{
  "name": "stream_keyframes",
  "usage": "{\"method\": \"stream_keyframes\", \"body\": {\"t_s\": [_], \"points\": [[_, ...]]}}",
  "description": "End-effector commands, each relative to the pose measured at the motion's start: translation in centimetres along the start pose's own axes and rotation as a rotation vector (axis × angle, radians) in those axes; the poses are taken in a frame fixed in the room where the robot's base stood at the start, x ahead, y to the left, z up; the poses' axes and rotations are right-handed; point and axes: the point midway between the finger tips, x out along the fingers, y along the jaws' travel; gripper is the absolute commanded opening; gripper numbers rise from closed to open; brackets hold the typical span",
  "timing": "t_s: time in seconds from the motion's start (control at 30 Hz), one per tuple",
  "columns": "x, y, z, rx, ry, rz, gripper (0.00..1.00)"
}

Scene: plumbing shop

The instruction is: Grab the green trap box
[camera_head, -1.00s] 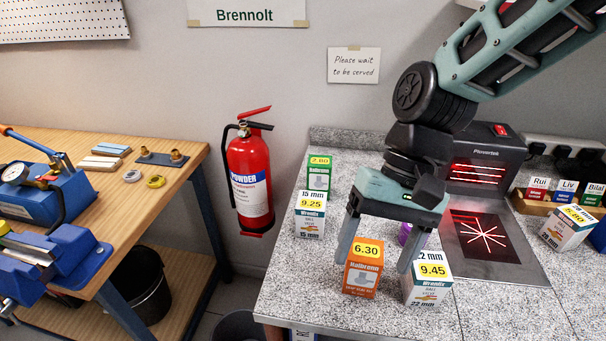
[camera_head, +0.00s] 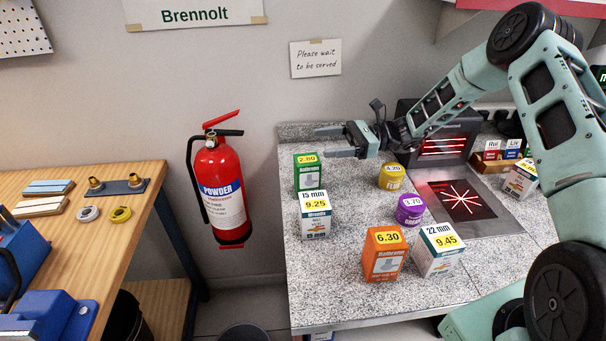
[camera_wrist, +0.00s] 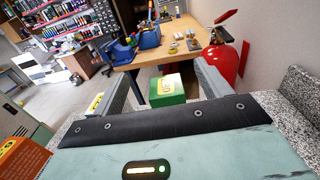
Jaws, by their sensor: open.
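A white 9.25 box (camera_head: 315,216) stands just in front of the green box. An orange 6.30 box (camera_head: 384,255), a white 9.45 box (camera_head: 438,250), a purple tin (camera_head: 410,210) and a yellow tin (camera_head: 392,176) stand to the right. A fire extinguisher (camera_head: 219,190) hangs left of the counter.

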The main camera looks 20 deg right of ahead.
Motion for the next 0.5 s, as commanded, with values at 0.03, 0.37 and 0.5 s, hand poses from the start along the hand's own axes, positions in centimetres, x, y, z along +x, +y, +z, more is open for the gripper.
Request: {"method": "stream_keyframes", "body": {"t_s": [0.03, 0.37, 0.5], "points": [[0.1, 0.0, -1.0, 0.005, -0.001, 0.001, 0.76], [1.0, 0.0, -4.9, -0.002, 0.002, 0.004, 0.76], [1.9, 0.1, -4.9, -0.002, 0.002, 0.004, 0.76]]}}
